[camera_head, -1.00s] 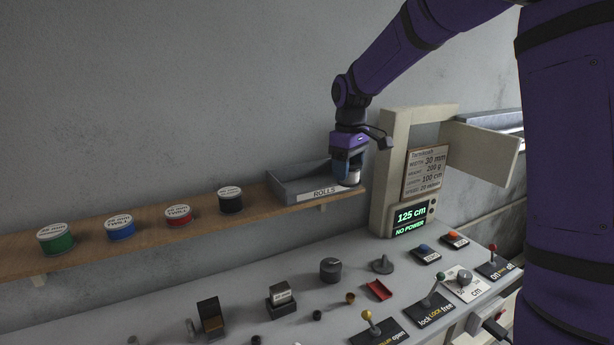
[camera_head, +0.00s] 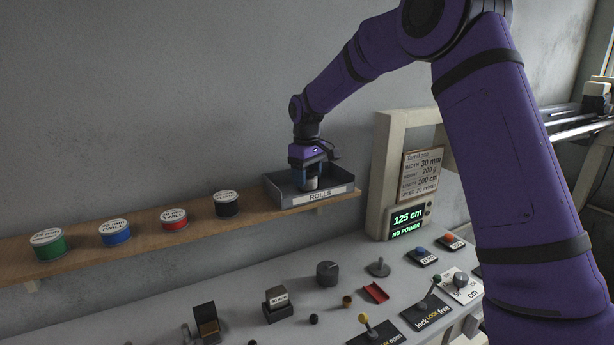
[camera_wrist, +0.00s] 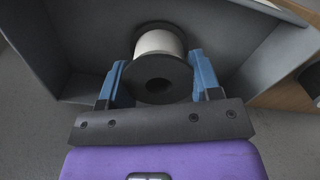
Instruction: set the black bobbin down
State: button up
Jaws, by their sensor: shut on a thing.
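The black bobbin (camera_wrist: 176,88) has dark flanges and a white winding. In the wrist view it sits between the blue fingers of my gripper (camera_wrist: 160,82), which is shut on it. In the head view my gripper (camera_head: 312,184) points down into the grey tray marked ROLLS (camera_head: 345,190), with the bobbin (camera_head: 311,184) inside the tray's outline. The tray's walls surround the bobbin in the wrist view. Whether the bobbin touches the tray's floor I cannot tell.
The tray stands on a wooden shelf (camera_head: 165,232). Black (camera_head: 227,205), red (camera_head: 174,220), blue (camera_head: 115,234) and green (camera_head: 48,245) labelled rolls stand left of it. A beige frame with a display (camera_head: 408,218) stands to the right. Small parts and levers occupy the bench below.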

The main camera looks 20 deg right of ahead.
jog(key=shift+f, duration=0.15)
jog(key=o, duration=0.9)
notch_tip(320, 180, up, 12)
jog(key=s+d+r+m+t, duration=0.1)
jog(key=s+d+r, duration=0.1)
jog(key=s+r, duration=0.6)
jog(key=s+d+m+t, duration=0.2)
jog(key=s, duration=1.2)
jog(key=s+d+f+m+t, duration=0.1)
jog(key=s+f+m, duration=0.1)
jog(key=s, duration=0.8)
jog(key=s+d+f+m+t, duration=0.1)
jog(key=s+f, duration=0.4)
jog(key=s, duration=0.6)
jog(key=shift+s+d+m, duration=0.25)
jog(key=shift+d+m, duration=0.15)
jog(key=shift+d, duration=0.2)
